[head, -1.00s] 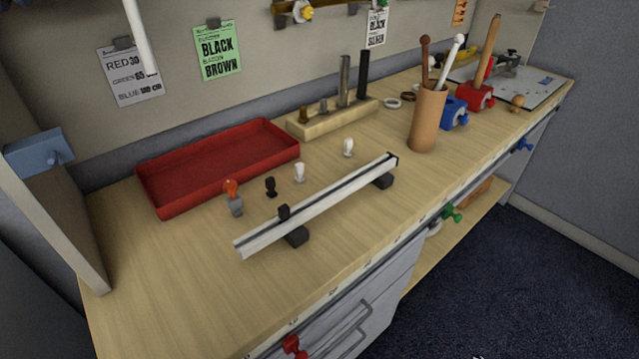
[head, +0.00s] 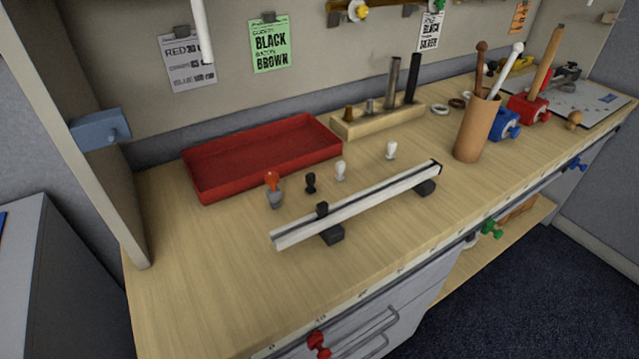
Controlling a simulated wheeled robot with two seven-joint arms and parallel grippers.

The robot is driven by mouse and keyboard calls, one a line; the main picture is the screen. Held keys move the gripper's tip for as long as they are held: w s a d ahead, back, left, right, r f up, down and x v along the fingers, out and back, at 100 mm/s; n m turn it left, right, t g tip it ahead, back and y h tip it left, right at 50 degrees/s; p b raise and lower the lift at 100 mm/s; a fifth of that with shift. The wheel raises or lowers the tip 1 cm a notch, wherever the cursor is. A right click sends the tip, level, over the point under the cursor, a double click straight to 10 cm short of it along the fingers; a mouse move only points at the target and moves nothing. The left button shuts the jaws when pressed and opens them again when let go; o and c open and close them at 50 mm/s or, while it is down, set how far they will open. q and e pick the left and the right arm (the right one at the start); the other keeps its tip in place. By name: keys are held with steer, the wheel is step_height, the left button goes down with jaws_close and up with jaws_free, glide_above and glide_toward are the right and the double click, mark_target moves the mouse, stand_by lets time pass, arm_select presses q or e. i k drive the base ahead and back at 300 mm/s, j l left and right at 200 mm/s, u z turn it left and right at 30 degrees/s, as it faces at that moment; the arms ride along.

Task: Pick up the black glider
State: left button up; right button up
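A small black piece (head: 322,209) sits on the white rail (head: 372,199) near its left end. A separate black knobbed piece (head: 311,184) stands upright on the wooden bench behind the rail. I cannot tell for sure which of these is the black glider; the one on the rail looks like a slider. The rail rests on black feet, one (head: 331,235) near the left and one (head: 425,188) near the right. Neither of my grippers shows in the head view.
An orange-and-grey piece (head: 274,192) and two white knobbed pieces (head: 341,171), (head: 391,150) stand behind the rail. A red tray (head: 205,190) lies behind them. A brown cup (head: 473,135) of sticks stands at right. The bench's front left (head: 205,290) is clear.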

mark_target(310, 178)
steer(key=i+l, duration=0.1)
steer(key=l, duration=0.3)
steer(key=i+l+u, duration=0.1)
steer(key=l, duration=0.75)
steer(key=i+u, duration=0.05)
steer(key=i, duration=0.05)
